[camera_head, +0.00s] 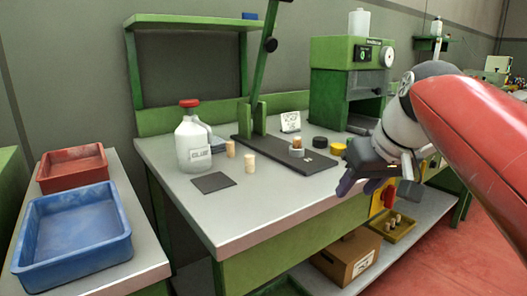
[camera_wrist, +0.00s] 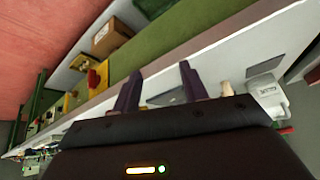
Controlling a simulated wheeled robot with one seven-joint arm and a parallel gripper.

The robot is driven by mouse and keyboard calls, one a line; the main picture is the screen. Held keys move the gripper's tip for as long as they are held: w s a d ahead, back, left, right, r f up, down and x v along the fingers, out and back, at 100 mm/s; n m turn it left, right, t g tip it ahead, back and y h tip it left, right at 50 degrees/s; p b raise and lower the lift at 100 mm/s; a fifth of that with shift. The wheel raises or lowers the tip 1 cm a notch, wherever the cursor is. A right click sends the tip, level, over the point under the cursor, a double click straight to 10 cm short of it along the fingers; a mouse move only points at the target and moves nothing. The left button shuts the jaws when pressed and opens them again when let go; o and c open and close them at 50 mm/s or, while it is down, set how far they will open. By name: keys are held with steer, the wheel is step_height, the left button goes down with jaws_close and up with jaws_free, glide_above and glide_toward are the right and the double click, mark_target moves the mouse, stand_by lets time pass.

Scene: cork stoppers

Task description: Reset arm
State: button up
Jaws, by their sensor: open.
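My gripper (camera_head: 365,182) is open and empty, with its two dark fingers in front of the right part of the workbench. In the wrist view the fingers (camera_wrist: 160,90) stand apart over the bench edge. One cork stopper (camera_head: 230,149) and another cork stopper (camera_head: 250,163) stand upright on the bench next to the white glue bottle (camera_head: 192,145). A third cork (camera_head: 297,144) sits in a small holder on the dark base plate (camera_head: 310,162). The gripper is well to the right of the standing corks and touches none of them.
A blue tray (camera_head: 75,262) and a red tray (camera_head: 72,180) stand on the side table at left. A green lever press (camera_head: 259,115) and a green machine (camera_head: 335,95) stand on the bench. A cardboard box (camera_head: 346,259) and a yellow tray (camera_head: 407,231) with corks are below.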

steer(key=s+a+f+m+h, duration=0.1)
steer(key=s+f+m+h, duration=0.1)
steer(key=s+f, duration=1.3)
step_height(320, 180, down, 6)
steer(key=shift+s+a+r, duration=0.25)
steer(key=shift+s+a, duration=0.05)
steer(key=shift+s, duration=0.1)
